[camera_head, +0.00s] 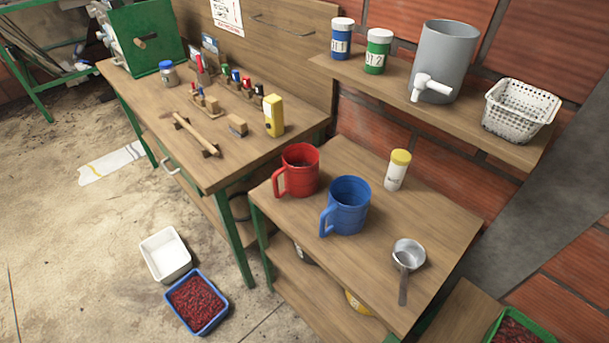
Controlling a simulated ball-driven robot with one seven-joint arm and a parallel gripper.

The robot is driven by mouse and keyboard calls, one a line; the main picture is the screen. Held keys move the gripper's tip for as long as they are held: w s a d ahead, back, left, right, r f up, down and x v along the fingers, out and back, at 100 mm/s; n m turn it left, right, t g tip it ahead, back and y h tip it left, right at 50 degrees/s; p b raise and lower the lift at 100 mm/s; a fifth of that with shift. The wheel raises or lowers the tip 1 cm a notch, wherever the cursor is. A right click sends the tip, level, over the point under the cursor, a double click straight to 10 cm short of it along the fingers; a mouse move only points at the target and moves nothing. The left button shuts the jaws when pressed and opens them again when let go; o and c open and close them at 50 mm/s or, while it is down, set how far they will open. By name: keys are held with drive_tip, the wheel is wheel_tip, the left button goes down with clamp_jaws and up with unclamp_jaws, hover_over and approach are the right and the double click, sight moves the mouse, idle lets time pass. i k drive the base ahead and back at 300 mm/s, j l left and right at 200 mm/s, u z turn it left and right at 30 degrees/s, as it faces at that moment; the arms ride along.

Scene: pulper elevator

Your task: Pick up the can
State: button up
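No plain can stands out, and I cannot tell which container is meant. A yellow container (274,116), perhaps an oil can, stands upright at the right end of the long workbench. On the lower small table are a red mug-like vessel (297,170), a blue one (346,206) in front of it to the right, and a white cylinder with a yellow lid (397,171). Part of a yellow round thing (357,302) shows under this table, mostly hidden. My gripper is not in view.
The small table (430,215) also bears a metal dipper (406,262). A wall shelf (395,88) carries jars, a grey tank (443,55) and a white basket (520,110).

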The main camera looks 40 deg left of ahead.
sight(299, 169)
drive_tip(key=j+u, duration=0.1)
drive_tip(key=u, duration=0.65)
drive_tip(key=i+j+u, duration=0.15)
drive_tip(key=i+u, duration=0.7)
drive_tip(key=i, duration=0.65)
drive_tip(key=u, duration=0.05)
